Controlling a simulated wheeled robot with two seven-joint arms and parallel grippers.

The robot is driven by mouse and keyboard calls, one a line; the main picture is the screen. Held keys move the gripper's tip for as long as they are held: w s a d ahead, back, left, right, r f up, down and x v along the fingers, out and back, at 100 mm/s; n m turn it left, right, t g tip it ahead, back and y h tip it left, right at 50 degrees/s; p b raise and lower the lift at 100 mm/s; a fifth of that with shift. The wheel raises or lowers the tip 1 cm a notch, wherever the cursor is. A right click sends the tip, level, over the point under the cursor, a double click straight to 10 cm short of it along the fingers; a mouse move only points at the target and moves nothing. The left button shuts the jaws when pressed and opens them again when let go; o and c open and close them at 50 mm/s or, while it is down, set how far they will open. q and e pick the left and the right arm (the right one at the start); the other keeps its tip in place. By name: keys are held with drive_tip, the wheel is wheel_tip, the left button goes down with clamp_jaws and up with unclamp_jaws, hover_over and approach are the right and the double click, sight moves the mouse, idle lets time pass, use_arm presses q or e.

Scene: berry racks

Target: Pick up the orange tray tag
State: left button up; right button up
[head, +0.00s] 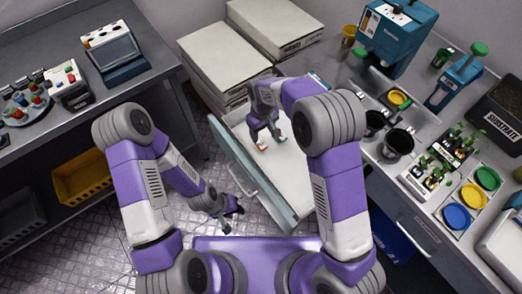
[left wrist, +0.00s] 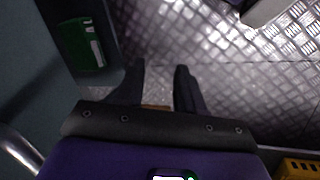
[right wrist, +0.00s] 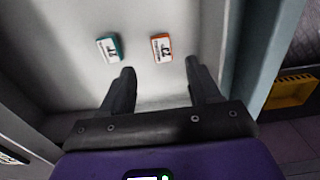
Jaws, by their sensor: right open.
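The orange tray tag (right wrist: 161,48) lies on the white floor of an open drawer (head: 300,185), with a dark marking on its white face. It also shows in the head view (head: 262,146). A teal tag (right wrist: 109,48) lies to its left in the right wrist view, and also shows in the head view (head: 282,141). My right gripper (right wrist: 160,70) is open and empty over the drawer, with the orange tag ahead between the lines of its fingers, not held. My left gripper (left wrist: 159,72) is open and empty, low outside the drawer front, over the metal floor.
The drawer's front panel and handle (head: 246,181) stand between my two grippers. White boxes (head: 222,60) are stacked behind the drawer. The right counter holds black cups (head: 398,142), plants and coloured lids. A yellow crate (head: 82,176) sits under the left bench.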

sight(261, 144)
drive_tip(key=f, duration=0.2)
drive_tip(key=f+b, duration=0.1)
drive_tip(key=f, duration=0.2)
drive_tip(key=f+b, duration=0.1)
drive_tip(key=f, duration=0.2)
drive_tip(key=shift+w+a, duration=0.2)
drive_tip(key=shift+a, duration=0.1)
drive_tip(key=shift+r, duration=0.1)
drive_tip(key=c, duration=1.1)
